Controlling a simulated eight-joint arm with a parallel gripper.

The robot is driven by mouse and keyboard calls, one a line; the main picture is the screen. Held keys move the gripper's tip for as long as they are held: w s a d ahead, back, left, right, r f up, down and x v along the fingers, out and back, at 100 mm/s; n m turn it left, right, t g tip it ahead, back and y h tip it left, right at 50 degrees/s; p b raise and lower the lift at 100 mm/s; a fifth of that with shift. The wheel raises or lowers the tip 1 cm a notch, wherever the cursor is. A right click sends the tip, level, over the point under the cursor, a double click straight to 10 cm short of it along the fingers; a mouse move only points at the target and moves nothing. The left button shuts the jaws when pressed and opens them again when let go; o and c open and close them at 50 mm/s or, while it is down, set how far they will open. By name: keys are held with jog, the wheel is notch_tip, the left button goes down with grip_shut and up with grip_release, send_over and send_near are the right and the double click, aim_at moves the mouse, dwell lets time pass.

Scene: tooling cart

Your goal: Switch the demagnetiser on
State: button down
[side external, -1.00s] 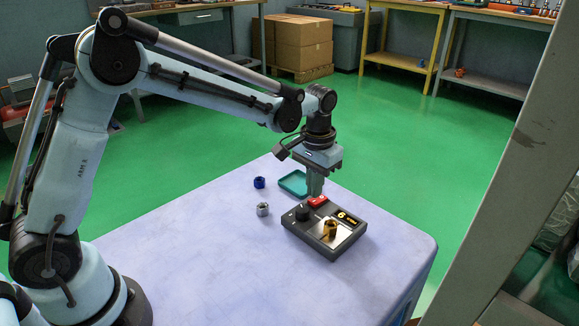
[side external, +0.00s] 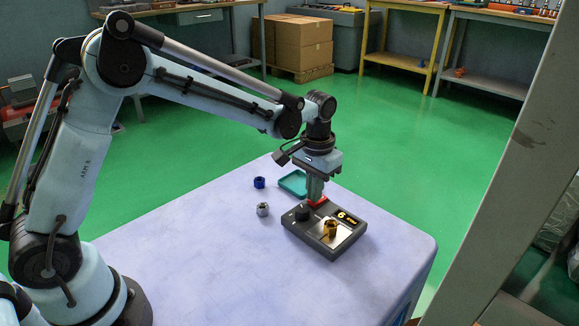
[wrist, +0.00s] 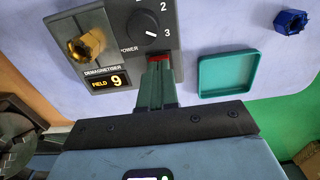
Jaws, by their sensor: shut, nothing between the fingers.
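The demagnetiser (side external: 312,240) is a dark grey box on the table with a black dial, a display and a pale metal plate. It also shows in the wrist view (wrist: 178,25). Its red power switch (side external: 322,200) is partly hidden by my gripper (side external: 316,198); a red strip of it (wrist: 159,57) shows just beyond my fingertips, beside the word POWER. My gripper is shut and empty, pointing down with its tips at the switch, apparently touching it. The display (wrist: 106,82) is lit and reads FIELD 9. The dial (wrist: 150,34) points toward 3. A brass nut (wrist: 85,45) sits on the plate.
A teal tray (wrist: 228,93) lies close beside the demagnetiser. A blue nut (side external: 259,182) and a silver nut (side external: 262,209) stand on the table to the left in the side view. The table's front (side external: 200,265) is clear.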

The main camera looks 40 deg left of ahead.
jog(key=shift+f, duration=0.3)
jog(key=shift+r, duration=3.55)
jog(key=s+a+r+t, duration=0.1)
jog(key=s+a+t, duration=0.1)
jog(key=s, duration=0.6)
jog(key=s+a+r+t, duration=0.1)
jog(key=s+a+t, duration=0.2)
jog(key=s, duration=0.6)
jog(key=shift+a+r+t, duration=0.2)
jog(key=shift+r+t, duration=0.1)
jog(key=shift+t, duration=0.8)
